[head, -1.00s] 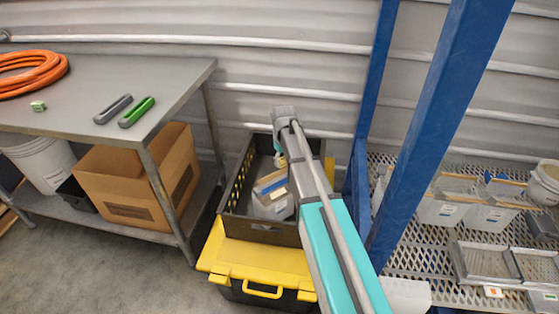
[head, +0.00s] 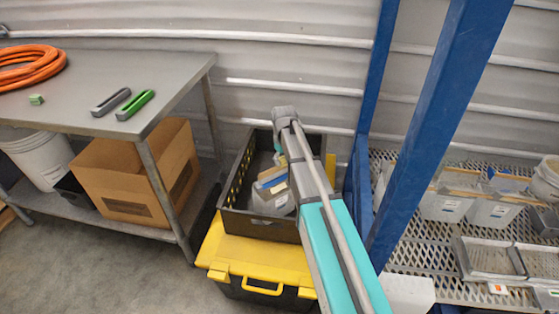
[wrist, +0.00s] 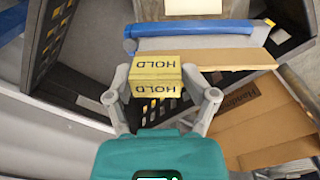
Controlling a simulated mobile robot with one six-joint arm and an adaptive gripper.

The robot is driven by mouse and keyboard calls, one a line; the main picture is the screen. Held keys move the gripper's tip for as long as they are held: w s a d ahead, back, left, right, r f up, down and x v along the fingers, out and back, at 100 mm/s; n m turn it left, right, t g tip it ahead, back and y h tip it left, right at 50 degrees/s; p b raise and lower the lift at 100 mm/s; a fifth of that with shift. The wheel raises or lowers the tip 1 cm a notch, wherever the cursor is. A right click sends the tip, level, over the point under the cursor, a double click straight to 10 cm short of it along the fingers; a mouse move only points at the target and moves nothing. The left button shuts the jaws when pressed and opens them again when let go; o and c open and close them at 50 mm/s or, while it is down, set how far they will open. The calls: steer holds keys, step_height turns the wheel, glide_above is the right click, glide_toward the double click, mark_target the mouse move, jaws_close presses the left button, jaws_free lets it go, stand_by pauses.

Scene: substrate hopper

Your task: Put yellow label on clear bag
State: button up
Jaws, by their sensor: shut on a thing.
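My gripper (wrist: 163,103) is shut on a yellow block-like label (wrist: 156,68) printed HOLD, with one finger at each side. In the wrist view a blue strip (wrist: 190,29) and a brown cardboard strip (wrist: 235,58) lie beyond the label. In the head view a pale, partly see-through bag-like item (head: 270,201) lies in a dark crate (head: 262,227), with blue and tan pieces at its top; I cannot tell for sure that it is the clear bag.
A grey table (head: 160,75) with an orange hose (head: 35,68) is at left, a cardboard box (head: 130,185) below. A blue post (head: 435,120) and a mesh rack (head: 400,257) with containers are at right.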

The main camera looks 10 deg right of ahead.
steer(key=shift+s+f, duration=0.1)
stand_by(0.6)
steer(key=o, duration=1)
steer(key=shift+c, duration=0.2)
steer(key=shift+s, duration=0.1)
steer(key=shift+r+p, duration=3.55)
steer(key=shift+p, duration=0.05)
